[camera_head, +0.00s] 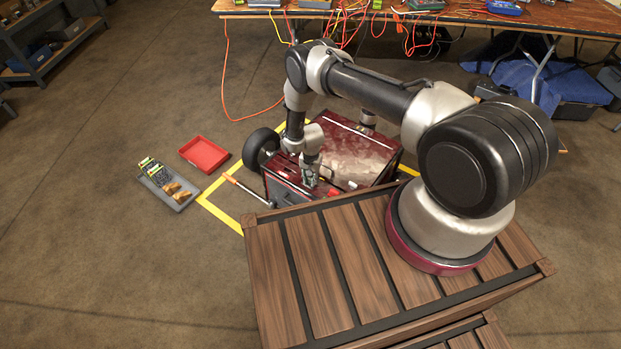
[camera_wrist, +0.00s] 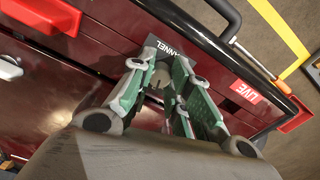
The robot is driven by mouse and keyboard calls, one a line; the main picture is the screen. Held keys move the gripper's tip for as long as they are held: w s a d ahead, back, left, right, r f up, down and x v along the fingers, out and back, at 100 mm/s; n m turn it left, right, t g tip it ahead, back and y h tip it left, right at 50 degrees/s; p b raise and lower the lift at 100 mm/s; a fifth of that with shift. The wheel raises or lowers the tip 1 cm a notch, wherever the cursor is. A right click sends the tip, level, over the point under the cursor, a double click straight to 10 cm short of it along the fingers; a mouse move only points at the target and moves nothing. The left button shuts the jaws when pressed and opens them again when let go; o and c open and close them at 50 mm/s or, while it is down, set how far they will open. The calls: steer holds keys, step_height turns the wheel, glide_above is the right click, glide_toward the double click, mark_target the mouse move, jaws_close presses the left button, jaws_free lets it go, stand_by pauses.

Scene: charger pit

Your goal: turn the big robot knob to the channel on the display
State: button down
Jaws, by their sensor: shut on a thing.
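The big robot (camera_head: 350,155) is a dark red, box-shaped machine with a worn lid and a black wheel (camera_head: 260,147), standing on the floor. My gripper (camera_head: 312,177) reaches down to its front left part. In the wrist view my gripper (camera_wrist: 162,74) has its green-and-grey fingers closed around a small grey knob (camera_wrist: 161,73), mostly covered by them. A black label ending in "NNEL" (camera_wrist: 174,48) lies just beyond the fingertips, partly hidden. The knob's pointer cannot be made out. No display reading is legible in either view.
A red "LIVE" label (camera_wrist: 245,92) and a black handle bar (camera_wrist: 195,32) lie beside the fingers. A red tray (camera_head: 204,154) and a grey tray (camera_head: 182,204) with small items sit on the floor at left. A cable-strewn table (camera_head: 560,14) stands behind.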

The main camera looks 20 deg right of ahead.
steer(key=shift+n, duration=0.4)
steer(key=n, duration=0.5)
steer(key=shift+n, duration=0.3)
steer(key=n, duration=0.5)
steer(key=shift+n, duration=0.4)
steer(key=c, duration=1.3)
jaws_free()
